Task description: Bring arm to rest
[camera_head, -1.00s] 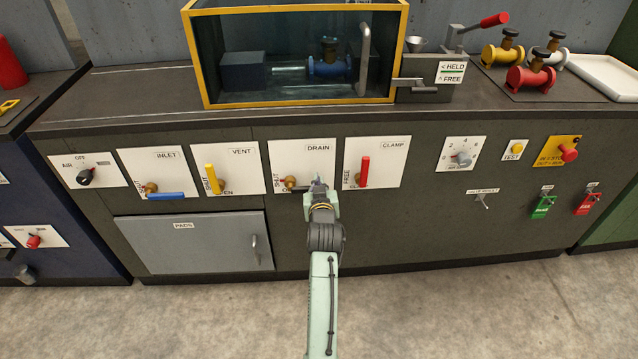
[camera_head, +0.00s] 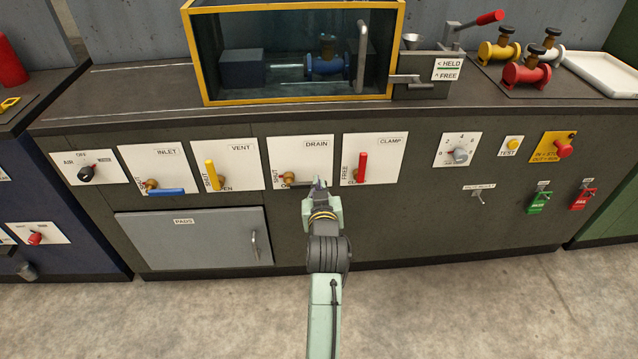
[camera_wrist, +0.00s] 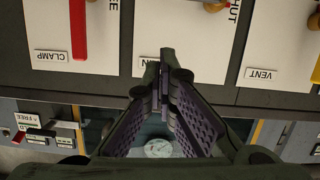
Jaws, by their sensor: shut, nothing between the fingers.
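My gripper (camera_head: 319,184) is in front of the lower right part of the DRAIN plate (camera_head: 313,150) in the head view. In the wrist view my gripper (camera_wrist: 160,72) has its fingertips together with nothing between them. The arm reaches up from the bottom of the head view. I cannot tell whether the fingertips touch the plate.
The red CLAMP handle (camera_head: 361,167) stands upright just right of my gripper. The yellow VENT handle (camera_head: 211,174) is upright and the blue INLET handle (camera_head: 166,191) lies level, both to the left. A glass tank (camera_head: 290,95) sits on the bench above. The floor in front is clear.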

